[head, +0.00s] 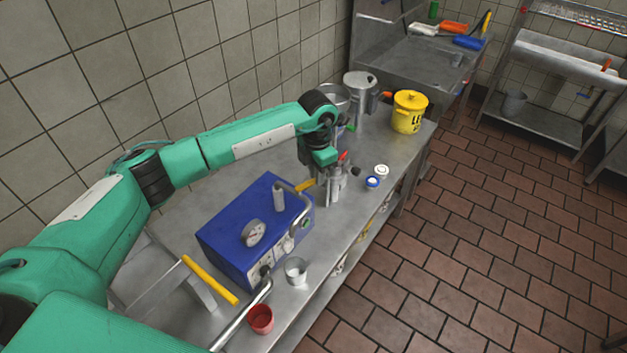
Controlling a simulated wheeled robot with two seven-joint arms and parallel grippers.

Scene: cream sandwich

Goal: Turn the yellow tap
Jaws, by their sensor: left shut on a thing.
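My left gripper (331,196) points down over the steel table, just right of the blue box. It is shut on a yellow tap handle (306,185), whose yellow end sticks out to the left of the fingers. The rest of the tap is mostly hidden behind the gripper, and the exact contact is too small to see. A small red part (343,156) shows beside the gripper. My right gripper is not in view.
The blue box (235,228) with a dial and bent pipes stands left of the gripper. A larger yellow bar (210,280), a metal cup (296,271) and a red cup (260,319) are nearer. Small jars (381,171), a pot (360,86) and a yellow bucket (409,112) stand farther back.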

